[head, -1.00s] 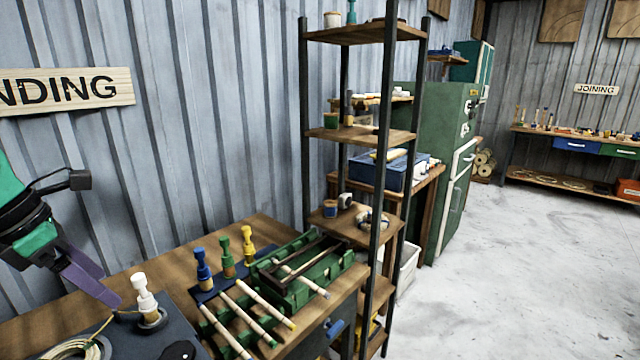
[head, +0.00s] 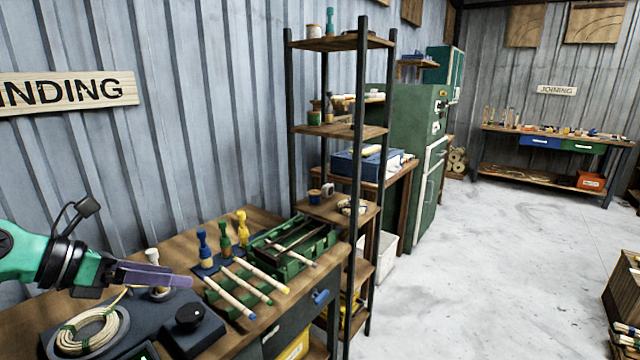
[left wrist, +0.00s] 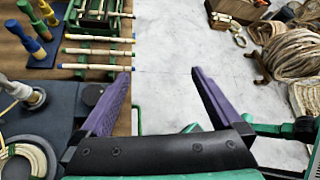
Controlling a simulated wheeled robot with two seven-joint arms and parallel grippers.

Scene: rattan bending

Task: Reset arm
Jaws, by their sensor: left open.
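My left gripper (head: 188,281) comes in from the left in the head view, above the workbench (head: 72,303). In the left wrist view its two purple fingers (left wrist: 158,78) are spread apart with nothing between them. It hangs over the dark blue device (head: 183,338), in front of the white-topped peg (head: 153,258), which it partly hides. A coil of pale rattan (head: 122,322) lies on the device at the left. My right gripper is not seen in the head view.
Blue, green and yellow pegs (head: 241,228) stand on the bench. Several pale rods (head: 238,292) lie beside a green rack (head: 318,246). A tall shelf (head: 341,131) stands just right of the bench. Open concrete floor (head: 480,260) spreads to the right.

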